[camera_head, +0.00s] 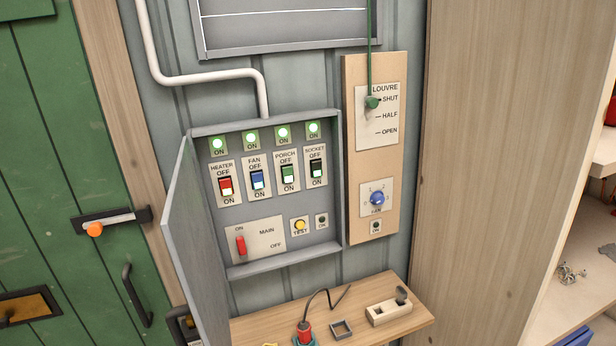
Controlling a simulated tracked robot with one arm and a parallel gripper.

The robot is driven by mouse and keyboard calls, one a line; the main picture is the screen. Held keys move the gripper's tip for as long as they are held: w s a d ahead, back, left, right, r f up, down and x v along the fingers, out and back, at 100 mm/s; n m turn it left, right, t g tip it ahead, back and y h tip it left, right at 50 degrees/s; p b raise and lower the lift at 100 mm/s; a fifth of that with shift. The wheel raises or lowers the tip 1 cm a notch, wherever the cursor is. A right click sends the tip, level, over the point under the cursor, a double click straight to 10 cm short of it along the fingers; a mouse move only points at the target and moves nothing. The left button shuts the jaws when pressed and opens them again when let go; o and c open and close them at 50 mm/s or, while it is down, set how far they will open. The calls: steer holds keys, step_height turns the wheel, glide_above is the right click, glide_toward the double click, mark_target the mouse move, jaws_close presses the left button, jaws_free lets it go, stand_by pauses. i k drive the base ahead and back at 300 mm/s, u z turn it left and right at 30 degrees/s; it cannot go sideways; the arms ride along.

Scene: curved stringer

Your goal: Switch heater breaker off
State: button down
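The heater breaker (225,186) is a small red rocker switch at the left end of a row in the open grey breaker box (263,265). Its plate reads HEATER OFF above the rocker and ON below it. Above it, a round lamp (218,144) glows green, with an ON label under it. The blue FAN (257,180), green PORCH (288,174) and dark SOCKET (316,169) breakers stand to its right, each under a lit green lamp. My gripper is not in view.
The box door (192,245) hangs open on the left. Below the breakers are a red MAIN lever (241,245) and a yellow TEST button (299,226). A wooden louvre panel (389,230) is at right. A shelf (262,328) with small items juts out below.

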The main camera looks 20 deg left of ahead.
mark_target(225, 184)
steer(key=u, duration=0.05)
steer(key=i, duration=1.55)
steer(key=u, duration=0.65)
